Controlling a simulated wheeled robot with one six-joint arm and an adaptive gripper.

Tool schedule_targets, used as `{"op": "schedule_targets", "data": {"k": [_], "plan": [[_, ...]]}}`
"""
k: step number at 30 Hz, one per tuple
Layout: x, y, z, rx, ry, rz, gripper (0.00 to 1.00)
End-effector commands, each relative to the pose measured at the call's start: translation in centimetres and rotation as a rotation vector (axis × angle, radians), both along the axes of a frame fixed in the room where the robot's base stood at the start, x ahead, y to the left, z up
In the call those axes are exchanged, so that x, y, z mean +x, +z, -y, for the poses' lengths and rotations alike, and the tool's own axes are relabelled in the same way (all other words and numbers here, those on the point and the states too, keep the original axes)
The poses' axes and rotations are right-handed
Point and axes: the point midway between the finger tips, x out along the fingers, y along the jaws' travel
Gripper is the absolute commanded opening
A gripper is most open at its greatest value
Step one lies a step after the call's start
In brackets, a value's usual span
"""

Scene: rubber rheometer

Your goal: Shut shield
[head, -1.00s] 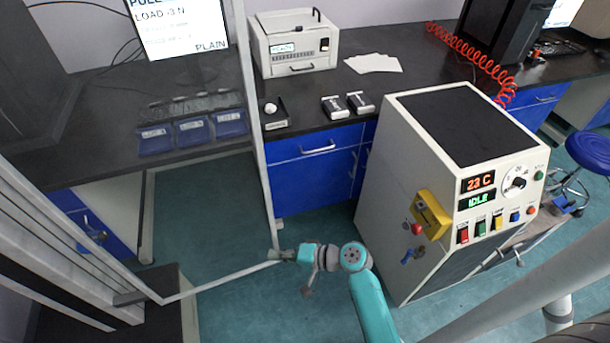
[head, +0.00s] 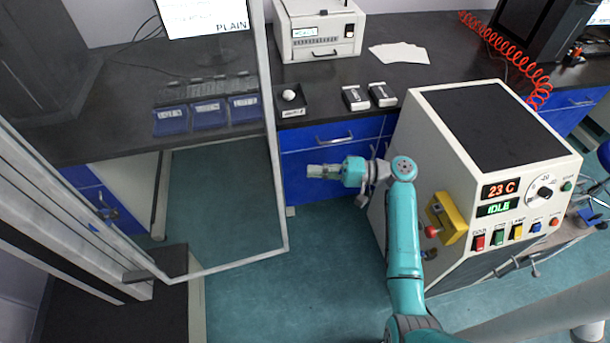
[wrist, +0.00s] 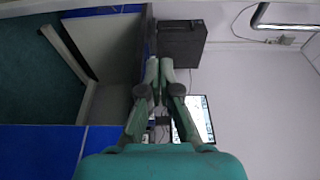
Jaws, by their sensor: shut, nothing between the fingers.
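The shield (head: 281,185) is a large clear panel with a thin grey frame in the left half of the head view. It stands swung out from the machine frame (head: 75,225) at the far left, so it is open. My gripper (head: 310,171) is to the right of the shield's free edge, with a gap between them in the picture, in front of the blue drawers. In the wrist view my gripper (wrist: 160,68) has its fingers together and holds nothing. The shield cannot be made out clearly in the wrist view.
A white cabinet (head: 465,125) with a 23 C display and a yellow latch (head: 447,218) stands right of my arm. The dark bench (head: 340,85) behind carries a white box (head: 320,30) and small trays. Green floor (head: 240,275) is clear below the shield.

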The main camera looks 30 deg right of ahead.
Motion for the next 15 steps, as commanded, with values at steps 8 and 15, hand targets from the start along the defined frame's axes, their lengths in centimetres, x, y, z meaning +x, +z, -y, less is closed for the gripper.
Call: {"op": "schedule_targets", "data": {"k": [8, 15], "plan": [[2.6, -0.1, -4.3, -0.001, 0.003, -0.001, 0.0], [4.8, 0.0, -8.0, -0.001, 0.001, -0.001, 0.0]]}}
